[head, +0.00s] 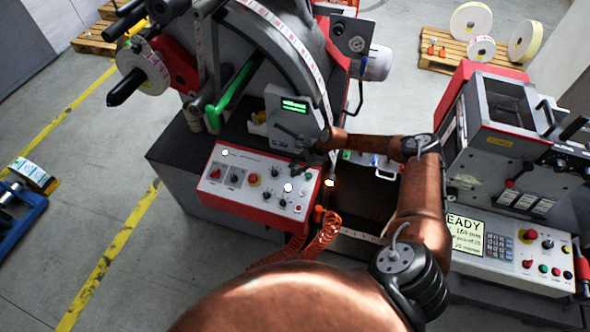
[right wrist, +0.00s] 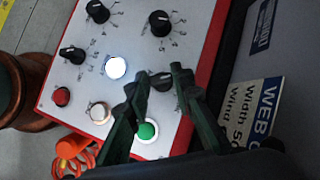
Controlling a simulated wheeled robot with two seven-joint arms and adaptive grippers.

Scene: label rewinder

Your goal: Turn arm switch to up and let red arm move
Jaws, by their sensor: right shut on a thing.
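The white control panel with red edges (head: 258,190) sits at the front of the rewinder and carries knobs, buttons and lit lamps. My right gripper (head: 303,164) reaches over its right end. In the right wrist view, the dark fingers of the right gripper (right wrist: 163,92) are on either side of a small dark switch knob (right wrist: 161,80) and closed on it. Whether it points up cannot be told. A green button (right wrist: 147,130) lies just by the fingers. A red arm (head: 176,66) stands behind, at the label roll's hub. My left gripper is not in view.
Other black knobs (right wrist: 160,23) and a lit white lamp (right wrist: 116,67) are close to the fingers. Orange coiled hoses (head: 322,234) hang below the panel. A second machine (head: 500,130) stands at right.

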